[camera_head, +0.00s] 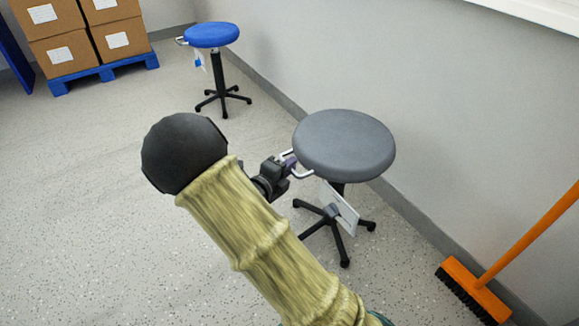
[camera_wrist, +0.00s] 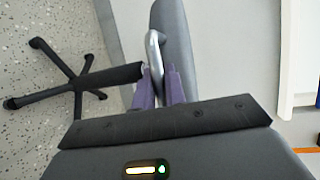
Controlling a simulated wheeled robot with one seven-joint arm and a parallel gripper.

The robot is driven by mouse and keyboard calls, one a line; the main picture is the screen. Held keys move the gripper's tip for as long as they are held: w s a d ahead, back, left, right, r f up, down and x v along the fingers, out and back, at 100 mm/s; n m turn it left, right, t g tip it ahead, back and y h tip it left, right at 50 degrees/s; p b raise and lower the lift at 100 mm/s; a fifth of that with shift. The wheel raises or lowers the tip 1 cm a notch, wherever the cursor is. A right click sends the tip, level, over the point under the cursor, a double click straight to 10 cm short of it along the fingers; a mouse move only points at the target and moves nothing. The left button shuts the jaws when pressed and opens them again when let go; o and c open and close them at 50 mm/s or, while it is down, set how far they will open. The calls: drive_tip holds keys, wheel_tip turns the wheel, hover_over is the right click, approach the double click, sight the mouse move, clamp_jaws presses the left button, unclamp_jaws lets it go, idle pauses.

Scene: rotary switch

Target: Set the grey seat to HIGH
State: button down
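The grey seat (camera_head: 343,143) is a round stool top on a dark post with a black star base, right of centre in the head view. A bent metal lever (camera_head: 303,173) sticks out from under its left side. My gripper (camera_head: 288,163) is at this lever, just left of the seat. In the wrist view the purple fingers (camera_wrist: 160,88) are close together on both sides of the looped metal lever (camera_wrist: 155,48) and appear shut on it. The grey seat's edge (camera_wrist: 178,45) is beyond. A pale card (camera_head: 342,208) hangs below the seat; its writing is unreadable.
A blue stool (camera_head: 211,35) with its own lever and tag stands farther back by the wall. Boxes (camera_head: 75,30) on a blue pallet stand at the back left. An orange broom (camera_head: 475,285) leans at the right. The floor at left is clear.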

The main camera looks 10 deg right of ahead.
wheel_tip(320, 180, up, 12)
drive_tip(key=p, duration=0.9)
drive_tip(key=shift+r, duration=0.25)
drive_tip(key=shift+w, duration=0.1)
drive_tip(key=c, duration=1.7)
unclamp_jaws()
drive_tip(key=shift+r, duration=0.1)
drive_tip(key=shift+p+v, duration=3)
drive_tip(key=shift+v, duration=5.75)
